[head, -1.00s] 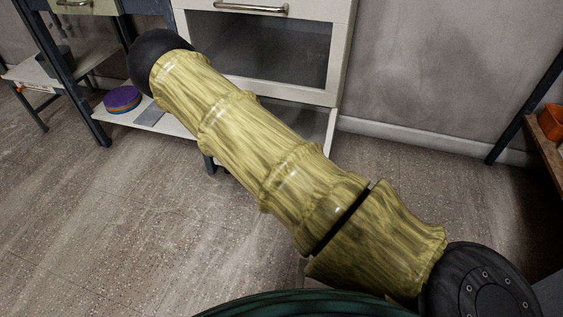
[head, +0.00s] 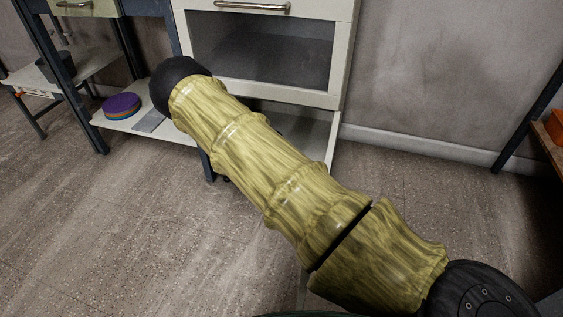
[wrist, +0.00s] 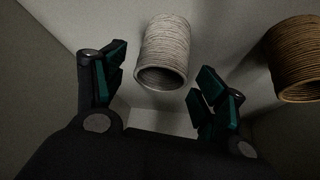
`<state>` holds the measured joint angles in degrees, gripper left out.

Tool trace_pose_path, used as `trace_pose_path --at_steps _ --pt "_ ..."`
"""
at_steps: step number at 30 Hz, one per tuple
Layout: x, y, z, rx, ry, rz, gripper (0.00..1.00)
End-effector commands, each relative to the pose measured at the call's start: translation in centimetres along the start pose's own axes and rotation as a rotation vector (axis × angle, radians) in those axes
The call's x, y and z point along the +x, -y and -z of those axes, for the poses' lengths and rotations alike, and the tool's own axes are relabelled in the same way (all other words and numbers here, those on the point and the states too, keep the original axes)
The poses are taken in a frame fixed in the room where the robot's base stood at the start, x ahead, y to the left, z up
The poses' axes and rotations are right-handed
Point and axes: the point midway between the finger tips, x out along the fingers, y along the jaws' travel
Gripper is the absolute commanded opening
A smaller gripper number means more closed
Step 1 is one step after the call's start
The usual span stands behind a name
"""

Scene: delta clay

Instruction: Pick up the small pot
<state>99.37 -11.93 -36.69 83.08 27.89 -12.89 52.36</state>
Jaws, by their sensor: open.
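In the wrist view, a small whitish ribbed pot (wrist: 165,52) lies ahead of my gripper (wrist: 160,72), its dark round opening facing the camera. My gripper is open, with one green-padded finger on each side of the whitish pot. The pot appears roughly between the fingertips, with a gap showing on both sides; how far ahead it is I cannot tell. A brown ribbed pot (wrist: 296,58) is to the right, outside the right finger, partly cut off by the frame edge. In the head view neither pot nor my gripper shows.
In the wrist view, pale flat surfaces surround the pots. In the head view, a white cabinet (head: 345,60) with a dark front panel stands behind my arm. A low shelf (head: 110,122) at left holds a purple-topped round stack (head: 122,104). The floor at left is open.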

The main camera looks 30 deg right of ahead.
Motion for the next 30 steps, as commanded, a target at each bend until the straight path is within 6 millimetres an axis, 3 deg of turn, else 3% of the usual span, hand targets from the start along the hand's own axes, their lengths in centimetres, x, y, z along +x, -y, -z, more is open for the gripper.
trace_pose_path --at_steps 10,19,20,28,30 --pt "4.2 0.0 -0.3 -0.001 0.0 -0.001 0.71" --pt "4.5 0.0 -0.1 -0.001 0.0 -0.001 0.71" --pt "4.5 0.0 -0.1 -0.001 0.0 -0.001 0.69" --pt "4.5 0.0 -0.1 0.0 0.0 -0.001 0.2" --pt "4.5 0.0 -0.1 0.0 0.0 -0.001 0.2"
